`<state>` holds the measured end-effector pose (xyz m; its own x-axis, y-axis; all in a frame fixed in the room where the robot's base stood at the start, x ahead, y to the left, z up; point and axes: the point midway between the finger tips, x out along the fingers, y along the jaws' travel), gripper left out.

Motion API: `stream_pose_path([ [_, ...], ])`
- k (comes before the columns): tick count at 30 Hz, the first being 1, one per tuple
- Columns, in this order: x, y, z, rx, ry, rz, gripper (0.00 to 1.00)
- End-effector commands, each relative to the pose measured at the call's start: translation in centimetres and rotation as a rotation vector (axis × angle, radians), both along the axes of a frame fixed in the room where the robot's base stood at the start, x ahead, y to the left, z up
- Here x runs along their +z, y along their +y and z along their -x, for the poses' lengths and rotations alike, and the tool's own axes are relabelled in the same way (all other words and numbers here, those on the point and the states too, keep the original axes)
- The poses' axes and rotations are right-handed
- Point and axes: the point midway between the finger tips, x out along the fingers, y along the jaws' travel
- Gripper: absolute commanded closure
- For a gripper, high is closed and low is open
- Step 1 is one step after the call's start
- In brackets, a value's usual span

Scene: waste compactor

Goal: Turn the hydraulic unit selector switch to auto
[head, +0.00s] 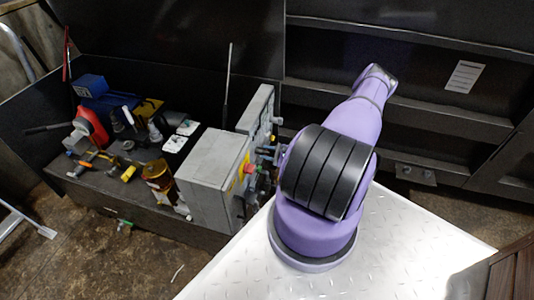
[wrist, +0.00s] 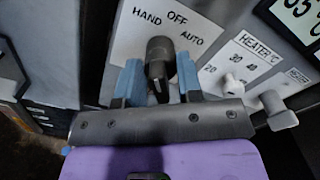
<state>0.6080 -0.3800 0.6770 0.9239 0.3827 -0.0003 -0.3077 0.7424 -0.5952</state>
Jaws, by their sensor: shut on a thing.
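The selector switch (wrist: 160,50) is a black knob on a white plate marked HAND, OFF and AUTO (wrist: 192,38), seen in the wrist view. The knob stands roughly upright in that picture, its top end just below the gap between HAND and OFF; its exact setting is hard to tell. My gripper (wrist: 159,66) has its two blue fingers on either side of the knob and is shut on it. In the head view my arm largely hides the switch and the gripper.
A white heater dial (wrist: 230,84) and another light knob (wrist: 275,108) sit right of the switch. In the head view a grey control box (head: 213,180) with a red button (head: 248,168) stands left of my arm. Tools and a red container (head: 92,126) crowd the bench behind.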

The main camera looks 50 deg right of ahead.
Motion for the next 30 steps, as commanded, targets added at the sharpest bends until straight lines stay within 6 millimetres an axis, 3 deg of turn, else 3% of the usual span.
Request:
stream_pose_path([
  [30, 0.03, -0.25, -0.05, -0.001, 0.364, -0.876, 0.9],
])
